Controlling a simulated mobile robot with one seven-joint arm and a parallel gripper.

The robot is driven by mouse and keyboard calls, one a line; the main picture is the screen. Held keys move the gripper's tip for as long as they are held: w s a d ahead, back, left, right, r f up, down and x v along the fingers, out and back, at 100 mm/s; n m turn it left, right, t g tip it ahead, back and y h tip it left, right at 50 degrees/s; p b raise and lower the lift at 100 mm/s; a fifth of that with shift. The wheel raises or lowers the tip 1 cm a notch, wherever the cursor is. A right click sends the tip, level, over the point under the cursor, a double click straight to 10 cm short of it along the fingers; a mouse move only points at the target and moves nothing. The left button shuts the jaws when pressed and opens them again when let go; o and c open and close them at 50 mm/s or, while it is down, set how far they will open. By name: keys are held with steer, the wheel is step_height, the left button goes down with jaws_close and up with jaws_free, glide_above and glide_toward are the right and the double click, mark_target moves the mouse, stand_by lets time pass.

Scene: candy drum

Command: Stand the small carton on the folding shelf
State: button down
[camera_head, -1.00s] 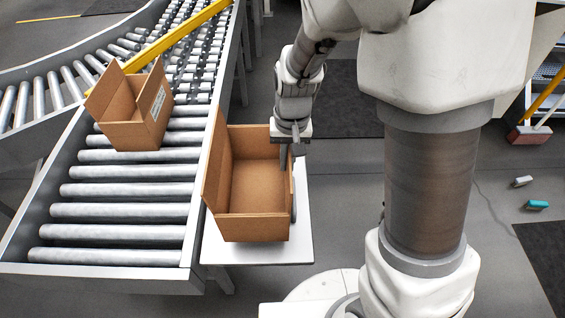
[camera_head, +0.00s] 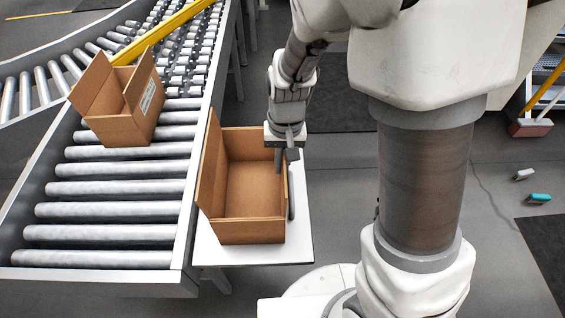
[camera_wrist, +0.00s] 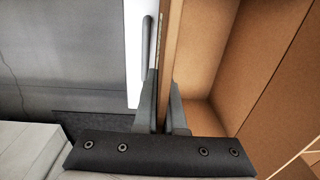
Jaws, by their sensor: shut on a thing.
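An open brown carton (camera_head: 250,230) stands upright on the white folding shelf (camera_head: 298,235) beside the conveyor. One tall flap rises on its left side, close to the conveyor rail. My gripper (camera_head: 282,165) is at the carton's right wall, pointing down. In the wrist view my gripper (camera_wrist: 162,112) is shut on this wall, one finger inside the carton (camera_wrist: 225,75) and one outside. The carton appears to rest on the shelf, but its underside is hidden. A second open carton (camera_head: 118,130) with a white label stands on the rollers; I cannot tell the cartons' true relative size.
The roller conveyor (camera_head: 110,210) runs along the left, with a metal side rail (camera_head: 200,150) next to the shelf. A yellow bar (camera_head: 165,32) crosses it at the back. Small white (camera_head: 523,174) and teal (camera_head: 539,198) objects lie on the floor at right. Shelf space shows in front of the carton.

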steer(key=c, duration=1)
jaws_free()
steer(key=shift+f, duration=0.1)
step_height(320, 180, up, 13)
steer(key=p, duration=0.3)
steer(key=s+d+r+t, duration=0.5)
steer(key=s+d+r, duration=0.5)
steer(key=s+r, duration=0.1)
steer(key=shift+s+d+t+h, duration=0.3)
steer(key=shift+s, duration=0.4)
steer(key=shift+r, duration=0.2)
step_height(320, 180, up, 4)
steer(key=p, duration=0.4)
steer(key=shift+r, duration=0.15)
